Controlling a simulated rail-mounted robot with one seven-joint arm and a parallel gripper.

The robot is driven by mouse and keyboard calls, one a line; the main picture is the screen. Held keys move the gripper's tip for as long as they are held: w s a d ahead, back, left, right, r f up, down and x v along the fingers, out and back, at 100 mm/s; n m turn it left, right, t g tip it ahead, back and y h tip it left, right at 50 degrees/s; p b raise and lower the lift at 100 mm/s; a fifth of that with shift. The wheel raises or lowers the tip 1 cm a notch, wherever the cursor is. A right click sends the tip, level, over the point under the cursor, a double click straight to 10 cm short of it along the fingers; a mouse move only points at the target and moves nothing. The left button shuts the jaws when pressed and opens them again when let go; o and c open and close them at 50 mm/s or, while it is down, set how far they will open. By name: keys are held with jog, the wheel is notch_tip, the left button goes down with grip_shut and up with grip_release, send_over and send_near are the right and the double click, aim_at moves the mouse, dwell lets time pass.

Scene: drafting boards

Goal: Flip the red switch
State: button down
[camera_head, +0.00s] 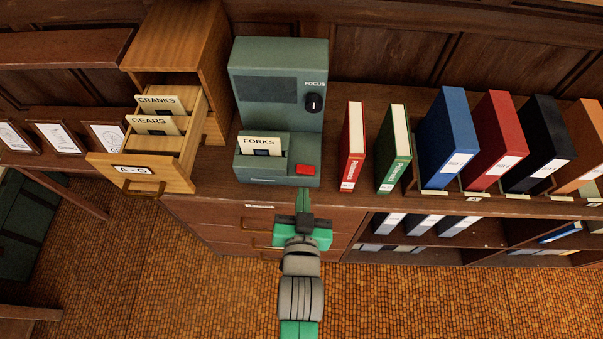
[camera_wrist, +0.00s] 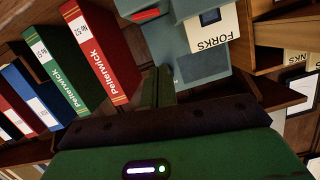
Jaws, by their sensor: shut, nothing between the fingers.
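The red switch (camera_head: 306,169) is a small red block on the lower right front of the green-grey machine (camera_head: 278,60). A red edge of it also shows at the top of the wrist view (camera_wrist: 146,15). My gripper (camera_head: 304,192) is just below the switch in the head view, in front of the machine's base. Its fingers are shut together with nothing between them, as the wrist view (camera_wrist: 158,86) also shows. The fingertips appear apart from the switch; the exact gap is hard to tell.
A "FORKS" card (camera_head: 260,146) stands in the machine's slot, left of the switch. A black focus knob (camera_head: 314,103) is above. An open card drawer (camera_head: 140,171) juts out at left. Red (camera_head: 352,145) and green (camera_head: 393,150) binders stand close at right.

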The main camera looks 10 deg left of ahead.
jog(key=shift+r, duration=0.1)
jog(key=b, duration=0.1)
send_over(301, 172)
jog(key=shift+s+d+f, duration=0.2)
jog(key=shift+f, duration=0.45)
jog(key=shift+s+d+f, duration=0.2)
jog(key=shift+f, duration=0.4)
jog(key=f, duration=0.2)
jog(key=shift+s+a+f+b, duration=0.2)
jog(key=shift+f+b, duration=0.1)
jog(key=shift+f, duration=0.65)
jog(key=shift+a, duration=0.1)
